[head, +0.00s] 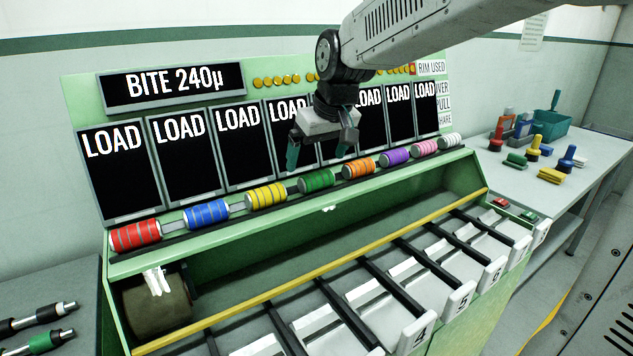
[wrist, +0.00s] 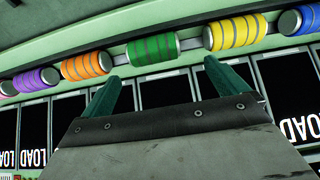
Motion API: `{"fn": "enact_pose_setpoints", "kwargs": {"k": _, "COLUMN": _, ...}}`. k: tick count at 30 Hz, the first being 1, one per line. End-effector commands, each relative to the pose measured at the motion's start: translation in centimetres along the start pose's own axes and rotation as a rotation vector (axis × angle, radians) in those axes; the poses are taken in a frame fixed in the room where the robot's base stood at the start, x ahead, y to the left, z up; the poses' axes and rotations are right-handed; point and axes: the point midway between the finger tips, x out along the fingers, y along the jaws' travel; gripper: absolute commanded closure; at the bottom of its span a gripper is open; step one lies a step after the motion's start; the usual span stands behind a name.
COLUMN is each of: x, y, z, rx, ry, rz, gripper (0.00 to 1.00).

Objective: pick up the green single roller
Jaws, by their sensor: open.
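The green roller (head: 316,180) with dark bands lies in the row of coloured rollers along the green machine's ledge, between the yellow and orange ones. In the wrist view the green roller (wrist: 153,49) lies just beyond the fingertips, centred between them. My gripper (head: 320,156) is open and empty, with its teal fingers apart, near the screens just above the green roller. In the wrist view my gripper (wrist: 161,70) shows a clear gap, and neither finger is seen gripping the roller.
The yellow roller (head: 267,195) and orange roller (head: 359,167) are close neighbours. Dark LOAD screens (head: 240,151) stand right behind the row. Below it is an open trough (head: 300,240) with a yellow rail (head: 300,284). Black rods (head: 42,341) with coloured bands lie at lower left.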

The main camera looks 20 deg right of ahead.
Motion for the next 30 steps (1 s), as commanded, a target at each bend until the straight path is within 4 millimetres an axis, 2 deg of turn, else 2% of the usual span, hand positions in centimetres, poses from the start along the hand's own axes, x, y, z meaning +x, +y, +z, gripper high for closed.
{"fn": "enact_pose_setpoints", "kwargs": {"k": 13, "x": 5.9, "y": 0.8, "z": 0.5, "rx": 0.001, "ry": -0.004, "rz": 0.000, "gripper": 0.02}}
{"fn": "enact_pose_setpoints", "kwargs": {"k": 22, "x": 6.5, "y": 0.8, "z": 0.4, "rx": 0.001, "ry": -0.001, "rz": 0.001, "gripper": 0.02}}
{"fn": "enact_pose_setpoints", "kwargs": {"k": 23, "x": 6.5, "y": 0.8, "z": 0.4, "rx": 0.001, "ry": -0.001, "rz": 0.001, "gripper": 0.05}}
{"fn": "enact_pose_setpoints", "kwargs": {"k": 28, "x": 6.4, "y": 0.8, "z": 0.4, "rx": 0.001, "ry": -0.001, "rz": 0.001, "gripper": 0.52}}
{"fn": "enact_pose_setpoints", "kwargs": {"k": 30, "x": 6.4, "y": 0.8, "z": 0.4, "rx": 0.001, "ry": 0.000, "rz": 0.001, "gripper": 0.54}}
